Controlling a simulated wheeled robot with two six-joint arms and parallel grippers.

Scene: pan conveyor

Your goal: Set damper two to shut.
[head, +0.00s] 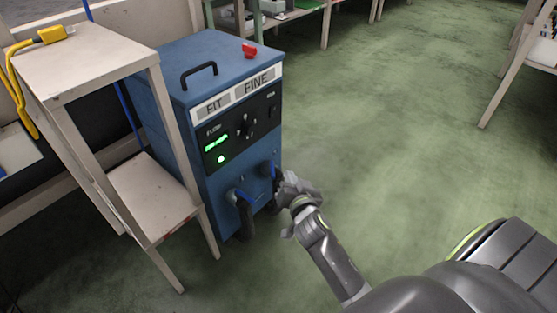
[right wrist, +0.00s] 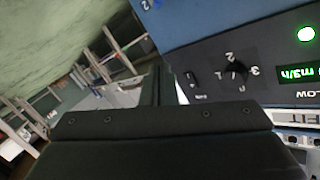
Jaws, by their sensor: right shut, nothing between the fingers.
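The blue extraction unit (head: 175,75) stands left of centre in the head view. Two blue damper levers sit low on its front, above dark hoses: a left one (head: 242,194) and a right one (head: 272,169). In the right wrist view a white figure 2 (right wrist: 145,5) shows on the blue front at the top edge, marking damper two; its lever's setting is not clear. My right gripper (head: 284,184) is shut and empty, close beside the right lever and partly overlapping its hose. I cannot tell whether they touch. My left gripper is out of view.
The control panel (head: 241,134) has a lit green display, a numbered dial (right wrist: 235,70) and a small switch (right wrist: 191,77). A red object (head: 249,50) lies on the unit's top. A pale side table (head: 85,62) stands close left. Green floor on the right is clear.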

